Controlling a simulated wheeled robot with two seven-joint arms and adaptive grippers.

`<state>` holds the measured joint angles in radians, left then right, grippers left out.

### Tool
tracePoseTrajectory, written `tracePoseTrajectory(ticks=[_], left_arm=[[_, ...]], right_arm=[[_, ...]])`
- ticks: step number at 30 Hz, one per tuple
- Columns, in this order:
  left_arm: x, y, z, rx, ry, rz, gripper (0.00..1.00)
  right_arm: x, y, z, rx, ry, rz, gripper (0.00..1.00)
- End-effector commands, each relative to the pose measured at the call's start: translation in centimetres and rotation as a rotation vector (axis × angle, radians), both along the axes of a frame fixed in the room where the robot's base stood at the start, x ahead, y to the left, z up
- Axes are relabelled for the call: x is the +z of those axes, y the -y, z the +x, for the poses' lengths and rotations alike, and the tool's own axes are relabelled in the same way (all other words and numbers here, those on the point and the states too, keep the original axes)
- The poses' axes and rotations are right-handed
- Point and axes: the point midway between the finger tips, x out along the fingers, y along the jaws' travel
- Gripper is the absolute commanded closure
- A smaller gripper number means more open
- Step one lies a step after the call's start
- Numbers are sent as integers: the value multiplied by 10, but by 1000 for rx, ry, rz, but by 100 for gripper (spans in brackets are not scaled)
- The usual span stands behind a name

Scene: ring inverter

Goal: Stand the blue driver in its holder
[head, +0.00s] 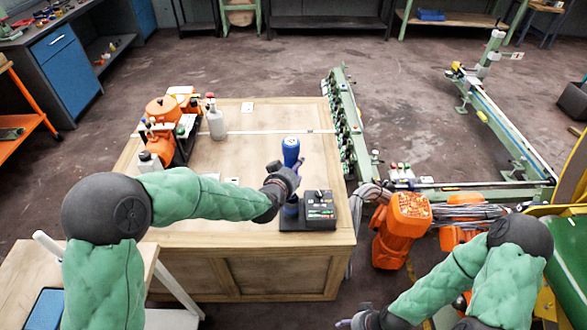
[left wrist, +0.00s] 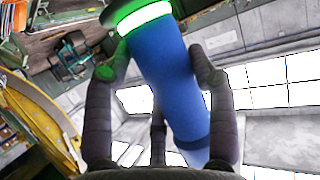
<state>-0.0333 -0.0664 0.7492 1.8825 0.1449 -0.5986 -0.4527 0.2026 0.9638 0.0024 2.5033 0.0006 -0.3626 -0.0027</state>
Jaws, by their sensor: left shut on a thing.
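The blue driver (head: 290,150) stands about upright at the right side of the wooden table. My left gripper (head: 290,174) is closed around its body. In the left wrist view the driver (left wrist: 170,75) lies between the fingers, with a glowing green-white ring near one end. The dark holder (head: 318,212) sits near the table's front right corner.
An orange machine (head: 168,125) and a grey bottle (head: 215,122) stand at the table's back left. A green rail (head: 345,125) runs along the table's right side. An orange robot unit (head: 402,225) stands right of the table. The table (head: 255,160) is clear in its middle.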

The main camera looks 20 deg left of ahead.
Motion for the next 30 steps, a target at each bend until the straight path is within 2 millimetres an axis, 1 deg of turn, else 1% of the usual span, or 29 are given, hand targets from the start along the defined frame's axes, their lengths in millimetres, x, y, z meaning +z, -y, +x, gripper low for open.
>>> tracePoseTrajectory(ticks=[1, 21, 25, 30], left_arm=[[-5, -1, 1, 2, 7, 1, 85], [-66, -1, 2, 2, 8, 0, 85], [-75, -1, 2, 2, 8, 0, 85], [-80, -1, 2, 2, 9, 0, 85]], right_arm=[[-8, 0, 0, 0, 0, 0, 44], [-59, 0, 0, 0, 0, 0, 44], [-67, 0, 0, 0, 0, 0, 44], [-71, 0, 0, 0, 0, 0, 44]])
